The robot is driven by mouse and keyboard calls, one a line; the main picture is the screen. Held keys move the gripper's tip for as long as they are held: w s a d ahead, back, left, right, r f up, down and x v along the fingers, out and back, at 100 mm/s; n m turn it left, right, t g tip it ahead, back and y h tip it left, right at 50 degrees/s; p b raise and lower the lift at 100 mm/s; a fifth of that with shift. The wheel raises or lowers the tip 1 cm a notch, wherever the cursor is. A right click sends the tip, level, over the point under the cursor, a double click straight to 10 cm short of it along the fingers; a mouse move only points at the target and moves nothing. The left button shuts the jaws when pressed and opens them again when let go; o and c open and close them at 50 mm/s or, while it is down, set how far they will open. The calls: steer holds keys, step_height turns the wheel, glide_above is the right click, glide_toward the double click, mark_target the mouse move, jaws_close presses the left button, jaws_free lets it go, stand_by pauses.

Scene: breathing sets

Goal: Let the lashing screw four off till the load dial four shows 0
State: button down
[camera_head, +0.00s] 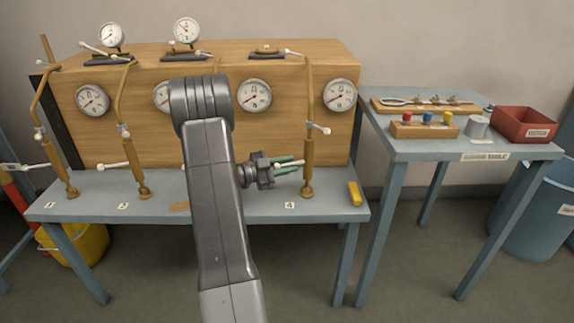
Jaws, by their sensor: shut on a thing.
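Lashing screw four (308,172) is an upright brass-coloured screw at the right end of the bench, behind the tag marked 4 (290,206). A pale ball-ended bar (318,128) crosses its upper part. My gripper (290,166) has green fingers and comes from the left to the screw's lower part. It is shut on a pale bar at the screw; the fingers hide most of that bar. The rightmost load dial (340,95), above this screw, is white and round with a dark needle. Its reading is too small to tell.
A wooden case (215,55) carries several other dials; my arm covers part of one. Two more screws (140,178) stand at left. A yellow-handled object (355,193) lies at the bench's right edge. The right table (440,150) holds a red tray (525,124) and a grey cup (477,127).

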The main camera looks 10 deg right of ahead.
steer(key=c, duration=1.2)
jaws_free()
steer(key=shift+a, duration=0.1)
steer(key=s+a+p, duration=0.1)
steer(key=a, duration=1.2)
steer(key=shift+s+a, duration=0.2)
steer(key=shift+a, duration=0.1)
steer(key=shift+d, duration=0.1)
steer(key=d, duration=0.4)
steer(key=w+d, duration=0.1)
steer(key=d, duration=0.4)
steer(key=d+b, duration=0.1)
steer(key=d, duration=0.3)
steer(key=shift+w+d, duration=0.2)
steer(key=shift+d, duration=0.2)
steer(key=shift+s, duration=0.1)
